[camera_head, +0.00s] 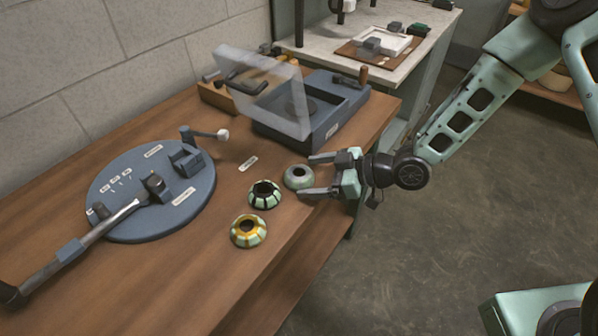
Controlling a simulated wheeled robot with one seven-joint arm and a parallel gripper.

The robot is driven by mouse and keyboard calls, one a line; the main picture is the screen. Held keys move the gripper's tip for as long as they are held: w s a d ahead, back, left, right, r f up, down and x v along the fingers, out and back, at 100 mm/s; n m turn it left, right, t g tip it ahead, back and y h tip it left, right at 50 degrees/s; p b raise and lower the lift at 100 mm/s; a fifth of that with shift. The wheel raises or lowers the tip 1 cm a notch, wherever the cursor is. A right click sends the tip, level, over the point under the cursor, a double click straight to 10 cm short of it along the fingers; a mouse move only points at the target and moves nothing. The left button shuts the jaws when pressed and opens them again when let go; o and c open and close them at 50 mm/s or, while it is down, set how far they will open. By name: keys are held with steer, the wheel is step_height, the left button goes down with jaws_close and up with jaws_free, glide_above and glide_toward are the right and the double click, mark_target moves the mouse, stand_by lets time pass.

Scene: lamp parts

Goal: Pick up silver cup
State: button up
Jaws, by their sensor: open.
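The silver cup (298,177) is a small grey ring-shaped piece on the wooden table, near its right edge. My gripper (305,174) is open and comes in from the right, low over the table. One finger lies behind the cup and the other in front of it, so the cup shows between the fingertips. I cannot tell whether either finger touches it.
A black-and-green cup (265,195) sits close to the front finger, and a gold-and-green cup (248,231) lies nearer the front. A round blue fixture (130,215) with a metal lever stands left. A blue box (325,122) with a raised clear lid stands behind.

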steer(key=shift+w+a+f, duration=0.2)
steer(key=shift+a+f, duration=0.1)
steer(key=shift+a, duration=0.35)
steer(key=c, duration=1.1)
steer(key=shift+r, duration=0.1)
